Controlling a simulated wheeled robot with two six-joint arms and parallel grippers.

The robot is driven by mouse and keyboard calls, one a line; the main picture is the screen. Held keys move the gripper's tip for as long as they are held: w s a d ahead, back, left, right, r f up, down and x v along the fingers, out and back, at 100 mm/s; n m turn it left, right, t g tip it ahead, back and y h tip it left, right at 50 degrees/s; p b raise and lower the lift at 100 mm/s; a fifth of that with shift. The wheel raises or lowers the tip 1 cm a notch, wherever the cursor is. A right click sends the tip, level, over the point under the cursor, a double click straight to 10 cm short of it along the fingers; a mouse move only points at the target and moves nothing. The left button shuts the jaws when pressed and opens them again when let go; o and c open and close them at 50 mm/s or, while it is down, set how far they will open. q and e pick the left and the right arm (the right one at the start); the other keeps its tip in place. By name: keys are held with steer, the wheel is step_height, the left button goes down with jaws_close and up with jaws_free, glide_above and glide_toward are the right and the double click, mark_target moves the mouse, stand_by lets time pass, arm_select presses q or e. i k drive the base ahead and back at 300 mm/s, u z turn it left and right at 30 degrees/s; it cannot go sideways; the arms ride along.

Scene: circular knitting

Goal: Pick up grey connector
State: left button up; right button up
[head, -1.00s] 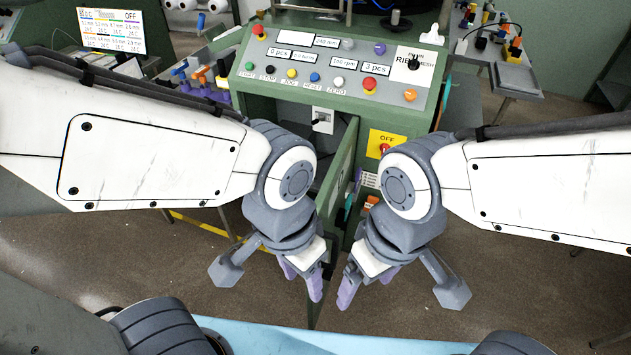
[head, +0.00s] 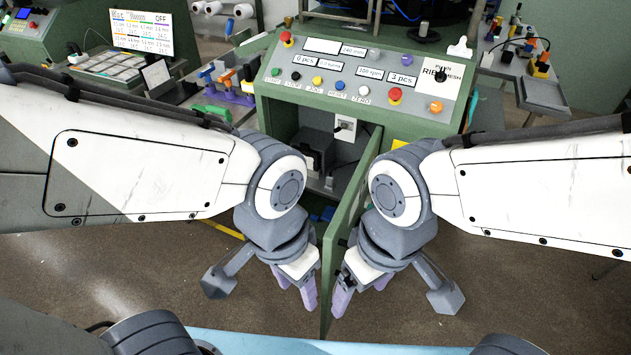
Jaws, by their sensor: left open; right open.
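I cannot single out a grey connector for certain. A dark grey blocky part (head: 318,152) sits inside the open cabinet under the control panel; whether it is a connector I cannot tell. My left gripper (head: 296,286) has purple fingers and hangs open and empty left of the green cabinet door's edge. My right gripper (head: 361,291) is also open and empty, just right of that edge. Both are low in front of the machine, pointing down, and apart from the dark grey part.
The green door (head: 345,215) stands swung out between my grippers. The green control panel (head: 350,80) carries buttons and labels. A side table at the left holds colored tools (head: 232,88); another at the right holds small parts (head: 538,66). The brown floor (head: 520,290) is open.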

mark_target(329, 179)
steer(key=u, duration=2.2)
steer(key=i, duration=1.65)
steer(key=z, duration=3.8)
steer(key=i, duration=0.5)
steer(key=u, duration=0.05)
